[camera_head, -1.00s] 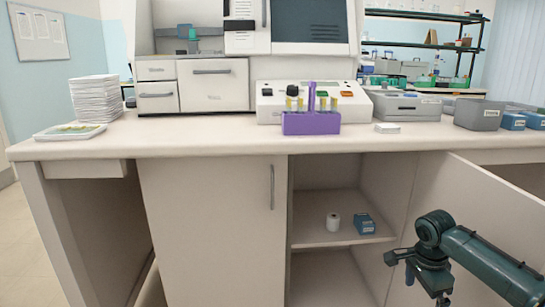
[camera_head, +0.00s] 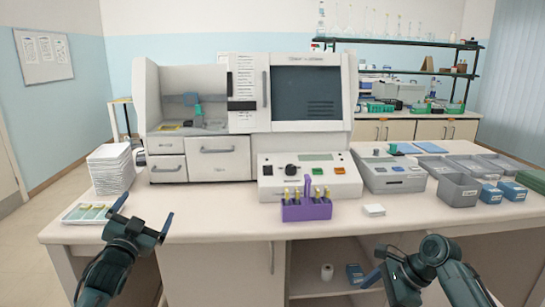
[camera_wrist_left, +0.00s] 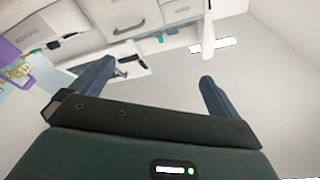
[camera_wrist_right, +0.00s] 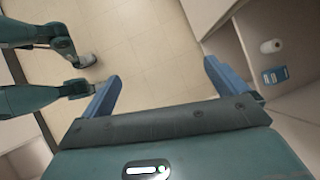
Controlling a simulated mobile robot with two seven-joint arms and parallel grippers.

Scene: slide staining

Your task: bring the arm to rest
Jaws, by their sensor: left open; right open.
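My left gripper (camera_head: 143,213) is open and empty in the head view, in front of the bench's left end, close to the flat tray with slides. The left wrist view shows its two blue fingers (camera_wrist_left: 156,72) spread with nothing between them. My right gripper (camera_head: 372,278) is low at the front of the bench, beside the open cupboard, and partly cut by the bottom edge. In the right wrist view its fingers (camera_wrist_right: 162,72) are spread and empty over bare floor.
A purple rack (camera_head: 307,210) with small bottles stands mid-bench before the stainer (camera_head: 225,160). A white stack (camera_head: 110,172) and slide tray (camera_head: 88,213) are at the left. The cupboard shelf holds a white roll (camera_head: 327,271) and a blue box (camera_head: 354,272).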

